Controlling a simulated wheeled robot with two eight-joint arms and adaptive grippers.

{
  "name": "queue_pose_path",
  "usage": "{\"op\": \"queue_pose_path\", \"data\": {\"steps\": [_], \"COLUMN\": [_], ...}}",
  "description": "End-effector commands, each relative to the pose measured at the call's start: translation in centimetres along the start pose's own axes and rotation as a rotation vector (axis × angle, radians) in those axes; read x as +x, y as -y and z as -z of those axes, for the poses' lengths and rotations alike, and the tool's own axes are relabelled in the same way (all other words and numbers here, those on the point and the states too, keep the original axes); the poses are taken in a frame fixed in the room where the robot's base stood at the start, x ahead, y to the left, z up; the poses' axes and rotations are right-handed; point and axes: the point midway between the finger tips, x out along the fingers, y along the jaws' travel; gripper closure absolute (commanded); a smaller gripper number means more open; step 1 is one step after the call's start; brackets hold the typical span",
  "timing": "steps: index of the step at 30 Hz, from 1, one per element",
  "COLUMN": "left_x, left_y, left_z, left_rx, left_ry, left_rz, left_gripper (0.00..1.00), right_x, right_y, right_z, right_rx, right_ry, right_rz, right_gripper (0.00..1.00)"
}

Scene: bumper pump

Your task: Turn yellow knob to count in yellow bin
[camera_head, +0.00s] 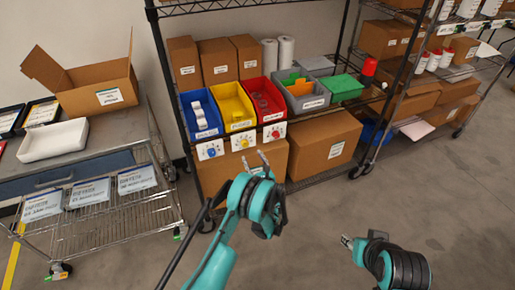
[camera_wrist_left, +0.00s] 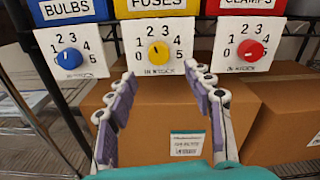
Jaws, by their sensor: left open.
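The yellow knob (camera_head: 243,142) sits on a white dial card below the yellow bin (camera_head: 230,100). In the left wrist view the yellow knob (camera_wrist_left: 159,52) is between the numbers 0 to 5; its exact setting is hard to tell. The yellow bin (camera_wrist_left: 155,7) is labelled FUSES there. It holds small pale items whose count is unclear. My left gripper (camera_head: 254,158) is open and empty, in front of and below the dial card. In the wrist view its fingertips (camera_wrist_left: 159,72) lie to either side, just below the knob, apart from it. My right gripper (camera_head: 346,242) is low at the right, away from the shelf.
The blue knob (camera_wrist_left: 69,58) and red knob (camera_wrist_left: 251,50) flank the yellow one. A blue bin (camera_head: 198,112) and red bin (camera_head: 264,100) flank the yellow bin. A cardboard box (camera_wrist_left: 165,120) stands behind the fingers. A cart (camera_head: 95,225) is at left; floor is clear at right.

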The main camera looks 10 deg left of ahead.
Motion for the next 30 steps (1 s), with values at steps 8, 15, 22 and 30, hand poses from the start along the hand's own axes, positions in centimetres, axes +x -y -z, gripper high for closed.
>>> {"op": "queue_pose_path", "data": {"steps": [8,15,22,30], "left_x": [4.4,7.1,7.5,7.5], "left_y": [-0.2,-0.1,0.0,0.0], "left_z": [0.2,0.1,0.0,0.0], "left_rx": [-0.001,-0.002,-0.003,-0.003], "left_ry": [0.000,-0.001,-0.001,-0.001], "left_rz": [-0.003,-0.002,-0.001,-0.001], "left_gripper": [0.48,0.48,0.48,0.95], "right_x": [1.2,1.9,1.9,1.9], "right_y": [0.0,0.0,0.0,0.0], "right_z": [-0.9,-1.3,-1.3,-1.3], "right_rx": [0.000,0.000,0.000,0.000], "right_ry": [0.000,0.000,0.000,0.000], "right_rz": [0.000,0.000,0.000,0.000], "right_gripper": [0.60,0.60,0.60,0.60]}}
